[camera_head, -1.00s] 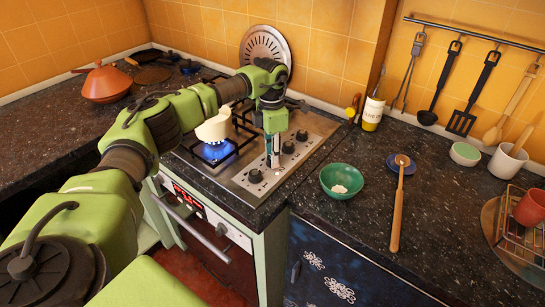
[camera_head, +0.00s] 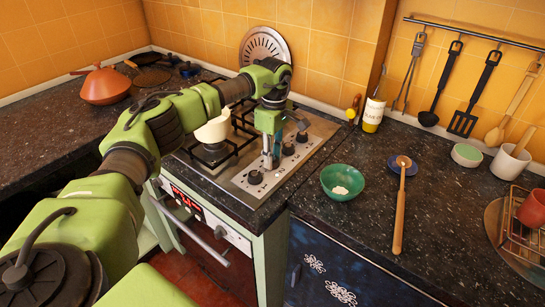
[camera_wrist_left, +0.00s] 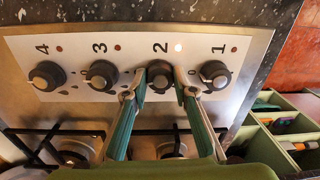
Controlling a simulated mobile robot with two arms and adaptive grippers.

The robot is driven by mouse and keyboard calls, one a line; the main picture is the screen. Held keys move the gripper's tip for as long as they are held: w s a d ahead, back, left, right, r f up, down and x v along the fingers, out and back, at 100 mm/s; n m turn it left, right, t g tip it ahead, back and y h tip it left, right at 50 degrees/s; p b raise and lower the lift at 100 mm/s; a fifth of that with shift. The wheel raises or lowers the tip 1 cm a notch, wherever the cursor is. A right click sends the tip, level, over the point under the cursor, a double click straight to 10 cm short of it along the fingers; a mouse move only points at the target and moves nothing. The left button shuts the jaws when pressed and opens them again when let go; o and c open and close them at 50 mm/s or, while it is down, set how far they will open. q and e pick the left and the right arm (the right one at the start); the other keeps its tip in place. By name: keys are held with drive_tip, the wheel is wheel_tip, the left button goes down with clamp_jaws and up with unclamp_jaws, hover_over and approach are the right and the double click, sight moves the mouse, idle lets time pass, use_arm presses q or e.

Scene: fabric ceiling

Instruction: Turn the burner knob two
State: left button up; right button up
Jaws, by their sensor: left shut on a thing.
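My left gripper (camera_head: 270,160) reaches down over the stove's control panel. In the left wrist view its two fingers (camera_wrist_left: 160,90) are shut on the dark burner knob two (camera_wrist_left: 160,76), one on each side. The numeral 2 is above that knob, and the small light (camera_wrist_left: 179,48) beside it glows. In the head view the fingers largely hide this knob. Knob one (camera_wrist_left: 214,75), knob three (camera_wrist_left: 101,75) and knob four (camera_wrist_left: 46,76) stand free on either side. No flame shows at the burner under the cream pot (camera_head: 214,128). My right gripper is not in view.
A green bowl (camera_head: 342,182) and a wooden spoon (camera_head: 400,205) lie on the counter right of the stove. A bottle (camera_head: 373,112) stands behind them. An orange tagine (camera_head: 107,86) is at the far left. The oven handle (camera_head: 185,225) sticks out below the panel.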

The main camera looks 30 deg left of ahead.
use_arm(q)
drive_tip(key=shift+w+m, duration=0.1)
drive_tip(key=shift+m, duration=1.1)
drive_tip(key=o, duration=1.1)
drive_tip(key=r, duration=1.2)
drive_tip(key=shift+w+d, duration=0.1)
drive_tip(key=shift+w, duration=0.1)
